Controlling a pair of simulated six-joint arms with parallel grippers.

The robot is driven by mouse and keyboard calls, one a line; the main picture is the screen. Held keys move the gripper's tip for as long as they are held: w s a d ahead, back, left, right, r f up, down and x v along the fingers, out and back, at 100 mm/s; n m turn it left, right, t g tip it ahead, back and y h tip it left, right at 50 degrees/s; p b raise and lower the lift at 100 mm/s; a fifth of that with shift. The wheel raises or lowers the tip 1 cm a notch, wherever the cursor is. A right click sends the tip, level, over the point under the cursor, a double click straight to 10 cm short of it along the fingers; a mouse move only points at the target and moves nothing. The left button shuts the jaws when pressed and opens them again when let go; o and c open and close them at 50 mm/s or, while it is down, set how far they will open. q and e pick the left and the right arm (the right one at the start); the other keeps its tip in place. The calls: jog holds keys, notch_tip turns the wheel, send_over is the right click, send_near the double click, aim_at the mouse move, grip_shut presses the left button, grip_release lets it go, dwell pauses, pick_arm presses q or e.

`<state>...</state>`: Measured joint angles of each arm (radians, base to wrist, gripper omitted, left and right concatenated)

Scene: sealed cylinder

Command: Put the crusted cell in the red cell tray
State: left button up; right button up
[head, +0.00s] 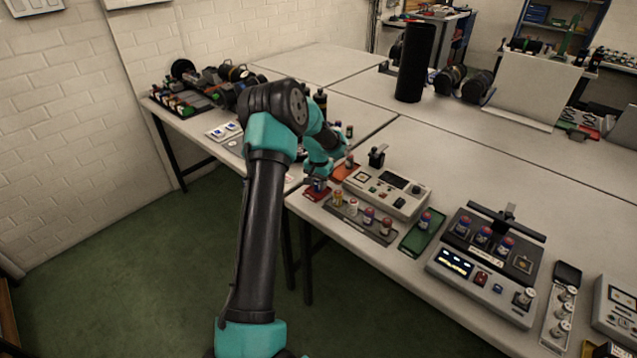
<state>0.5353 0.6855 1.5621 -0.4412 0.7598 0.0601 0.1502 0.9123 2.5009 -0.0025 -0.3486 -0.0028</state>
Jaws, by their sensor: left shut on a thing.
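My left arm reaches across the middle of the head view, and its gripper (317,179) points down at the near edge of the table. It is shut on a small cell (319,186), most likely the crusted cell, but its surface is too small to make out. The held cell is at or just above a dark red tray (313,195); I cannot tell whether it touches. An orange-red tray (342,174) lies just behind, with another cell (349,161) at it. My right gripper is not in view.
A grey rack (358,226) with several cells lies right of the red tray, before a white device (388,192). A green tray (420,236) holds a cell. A charger-like device (485,268) stands further right. A tall black cylinder (414,62) stands behind.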

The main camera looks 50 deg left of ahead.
pick_arm(q)
jog(key=shift+f, duration=0.15)
jog(key=o, duration=1)
jog(key=shift+c, duration=0.2)
notch_tip(320, 180, up, 12)
jog(key=shift+r, duration=0.2)
